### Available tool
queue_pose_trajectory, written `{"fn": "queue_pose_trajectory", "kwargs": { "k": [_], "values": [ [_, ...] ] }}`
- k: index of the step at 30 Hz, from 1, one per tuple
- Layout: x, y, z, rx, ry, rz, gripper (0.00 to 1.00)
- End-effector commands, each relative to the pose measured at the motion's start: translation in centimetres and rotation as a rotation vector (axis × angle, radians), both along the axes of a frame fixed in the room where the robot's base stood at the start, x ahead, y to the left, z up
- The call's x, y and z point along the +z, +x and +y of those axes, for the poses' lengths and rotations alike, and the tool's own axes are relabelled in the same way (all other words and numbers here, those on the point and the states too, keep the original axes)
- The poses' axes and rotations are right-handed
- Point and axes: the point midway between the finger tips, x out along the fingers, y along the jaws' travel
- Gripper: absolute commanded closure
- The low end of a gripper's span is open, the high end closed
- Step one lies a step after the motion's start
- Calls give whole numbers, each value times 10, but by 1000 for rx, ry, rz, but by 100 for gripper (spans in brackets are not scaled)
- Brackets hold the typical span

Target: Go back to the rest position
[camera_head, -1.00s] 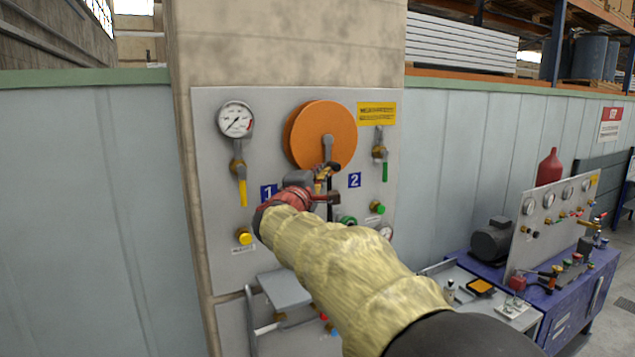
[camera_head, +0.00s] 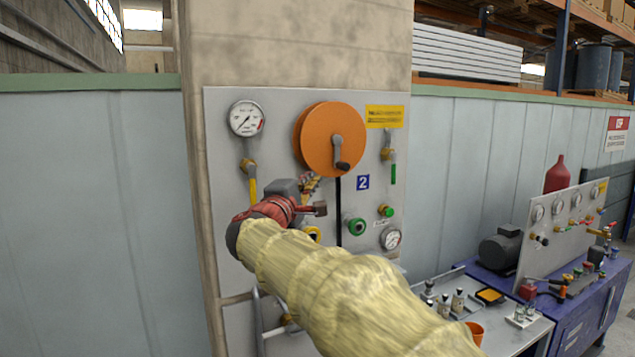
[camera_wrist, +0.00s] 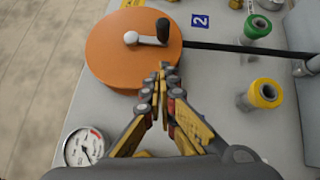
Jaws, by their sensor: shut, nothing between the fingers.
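My gripper (camera_wrist: 162,80) is shut and empty in the wrist view, its fingertips together in front of the orange reel (camera_wrist: 105,58). In the head view my gripper (camera_head: 312,184) is partly hidden behind my wrist, below and left of the orange reel (camera_head: 322,140). The reel has a crank handle with a dark knob (camera_head: 343,166); the gripper is apart from the knob. A black strip or hose (camera_head: 338,210) runs down from the reel. My sleeved arm covers the lower middle of the panel.
The grey panel (camera_head: 275,105) carries a gauge (camera_head: 246,118), a yellow lever (camera_head: 253,189), a green lever (camera_head: 393,173) and a green-ringed fitting (camera_head: 355,226). A low bench (camera_head: 525,340) with small fittings stands at lower right.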

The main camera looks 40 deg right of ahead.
Motion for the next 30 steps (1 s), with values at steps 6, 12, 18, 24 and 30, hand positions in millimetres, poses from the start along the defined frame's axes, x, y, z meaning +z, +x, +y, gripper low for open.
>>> {"fn": "queue_pose_trajectory", "kwargs": {
  "k": [6,12,18,24,30],
  "values": [
    [-6,-17,32,3,0,1,100],
    [-7,-24,42,1,1,2,100],
    [-7,-25,43,0,0,5,100],
    [-54,-28,39,-13,135,45,100],
    [-177,-67,53,-59,496,102,100]
  ]
}}
